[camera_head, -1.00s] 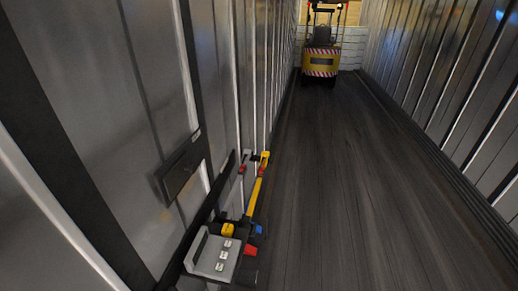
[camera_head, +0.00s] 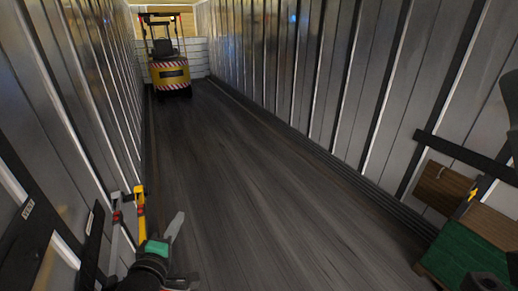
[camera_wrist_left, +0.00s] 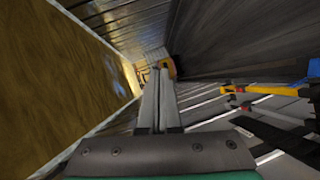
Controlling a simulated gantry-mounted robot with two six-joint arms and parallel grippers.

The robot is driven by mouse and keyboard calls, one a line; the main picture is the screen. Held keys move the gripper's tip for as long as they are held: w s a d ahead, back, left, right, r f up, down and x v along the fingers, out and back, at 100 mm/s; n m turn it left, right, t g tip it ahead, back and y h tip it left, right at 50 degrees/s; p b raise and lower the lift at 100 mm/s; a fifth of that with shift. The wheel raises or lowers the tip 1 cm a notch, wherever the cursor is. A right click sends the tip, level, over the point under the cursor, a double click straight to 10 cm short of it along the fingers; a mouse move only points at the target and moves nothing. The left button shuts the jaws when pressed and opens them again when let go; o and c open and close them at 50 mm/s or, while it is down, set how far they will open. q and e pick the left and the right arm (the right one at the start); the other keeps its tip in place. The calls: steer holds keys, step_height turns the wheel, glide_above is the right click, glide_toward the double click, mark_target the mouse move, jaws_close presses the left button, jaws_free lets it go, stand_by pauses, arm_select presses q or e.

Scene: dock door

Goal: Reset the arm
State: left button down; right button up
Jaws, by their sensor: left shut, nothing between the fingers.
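My left gripper (camera_head: 178,218) is at the lower left of the head view, beyond a black wrist with a green band. In the left wrist view its two grey fingers (camera_wrist_left: 160,82) lie side by side, closed, with nothing between them. It is held up in free space, apart from the wall and the floor. My right gripper does not show in either view.
A yellow forklift (camera_head: 170,72) stands at the far end of the ribbed metal trailer. A yellow bar (camera_head: 141,212) is by the left wall and also shows in the wrist view (camera_wrist_left: 275,90). A green box (camera_head: 462,252) and wooden board (camera_head: 442,188) are at right. The dark floor (camera_head: 270,170) between is clear.

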arm_select(q)
step_height(320, 180, up, 16)
steer(key=s+d+m+t+h, duration=0.1)
steer(key=s+d+m+t, duration=0.1)
steer(key=d+m+t, duration=0.15)
steer(key=s+r+m+t+h, duration=0.1)
steer(key=s+r+m+t, duration=0.7)
steer(key=s+r+m, duration=0.5)
steer(key=s+r, duration=0.5)
steer(key=r, duration=0.4)
steer(key=shift+s+d+h+p, duration=0.3)
steer(key=shift+d, duration=0.05)
